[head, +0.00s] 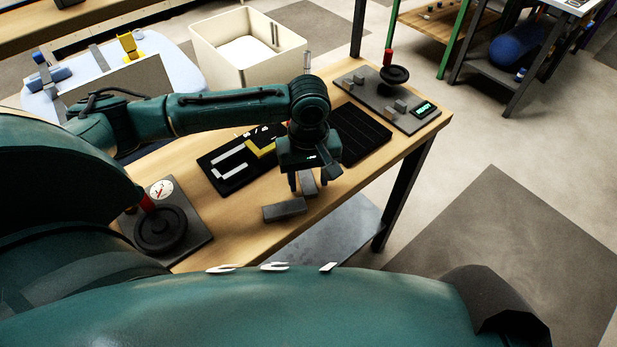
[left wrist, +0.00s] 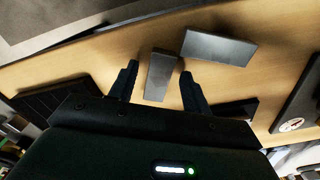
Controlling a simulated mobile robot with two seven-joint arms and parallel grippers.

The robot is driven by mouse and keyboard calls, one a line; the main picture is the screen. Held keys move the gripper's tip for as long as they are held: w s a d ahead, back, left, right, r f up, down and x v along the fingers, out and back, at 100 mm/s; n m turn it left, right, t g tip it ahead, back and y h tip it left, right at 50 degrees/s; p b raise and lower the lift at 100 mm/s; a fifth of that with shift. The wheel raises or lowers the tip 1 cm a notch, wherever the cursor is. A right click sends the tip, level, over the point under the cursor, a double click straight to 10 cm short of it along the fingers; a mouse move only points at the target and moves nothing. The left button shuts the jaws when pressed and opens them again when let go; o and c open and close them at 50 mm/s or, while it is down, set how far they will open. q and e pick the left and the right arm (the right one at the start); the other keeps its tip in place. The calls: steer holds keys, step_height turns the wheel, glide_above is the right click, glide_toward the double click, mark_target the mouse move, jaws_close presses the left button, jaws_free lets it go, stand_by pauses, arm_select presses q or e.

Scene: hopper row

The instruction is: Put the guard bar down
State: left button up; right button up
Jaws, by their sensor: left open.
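Two short grey bars lie on the wooden bench top; I cannot tell by looks which is the guard bar. One grey bar (head: 308,184) lies below my left gripper (head: 309,186), and in the left wrist view this bar (left wrist: 159,78) shows between the spread fingers (left wrist: 159,70), with a gap on each side. The gripper is open and points down. The other grey bar (head: 285,210) lies just beside it, near the bench's front edge; it also shows in the left wrist view (left wrist: 220,47). My right gripper is not in view.
A black tray (head: 212,171) with white and yellow pieces and a dark ribbed panel (head: 362,133) lie behind the bars. Handwheels on grey plates stand at left (head: 160,230) and far right (head: 396,74). A cream bin (head: 250,70) stands behind the bench (head: 240,225).

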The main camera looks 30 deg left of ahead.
arm_select(q)
step_height(320, 180, up, 12)
steer(key=shift+f+p, duration=0.15)
steer(key=shift+p, duration=0.15)
stand_by(0.4)
